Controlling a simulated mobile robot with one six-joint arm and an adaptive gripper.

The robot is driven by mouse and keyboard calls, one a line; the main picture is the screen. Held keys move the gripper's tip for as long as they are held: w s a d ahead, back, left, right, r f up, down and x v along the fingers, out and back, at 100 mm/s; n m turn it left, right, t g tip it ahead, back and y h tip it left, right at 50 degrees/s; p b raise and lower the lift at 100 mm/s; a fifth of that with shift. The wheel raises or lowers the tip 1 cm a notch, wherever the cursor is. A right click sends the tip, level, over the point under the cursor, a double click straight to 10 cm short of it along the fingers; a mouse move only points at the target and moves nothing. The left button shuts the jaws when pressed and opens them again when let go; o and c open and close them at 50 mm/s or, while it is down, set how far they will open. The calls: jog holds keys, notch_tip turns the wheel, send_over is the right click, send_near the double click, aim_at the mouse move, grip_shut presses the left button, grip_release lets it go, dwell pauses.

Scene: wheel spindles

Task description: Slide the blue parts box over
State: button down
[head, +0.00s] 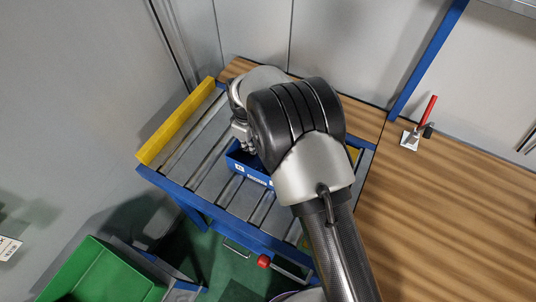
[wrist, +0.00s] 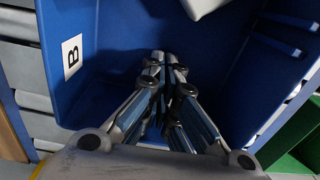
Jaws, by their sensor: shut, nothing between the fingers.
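The blue parts box (head: 249,172) sits on the roller conveyor (head: 213,180) in the head view, with white labels on its near wall. My arm hides much of its right and back. In the wrist view the box (wrist: 105,60) fills the middle, with a white label marked B on its left side. My gripper (wrist: 163,62) is shut and empty, its fingertips pointing into the box. Whether they touch its wall or floor I cannot tell.
A yellow end stop (head: 176,121) closes the conveyor's left end. Bare rollers lie between it and the box. A green bin (head: 105,275) stands low at the left front. A wooden bench (head: 450,210) with a red-handled clamp (head: 426,110) is at the right. Grey walls stand behind.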

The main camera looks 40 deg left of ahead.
jog(key=shift+s+a, duration=0.2)
jog(key=shift+a, duration=0.55)
jog(key=shift+r, duration=0.1)
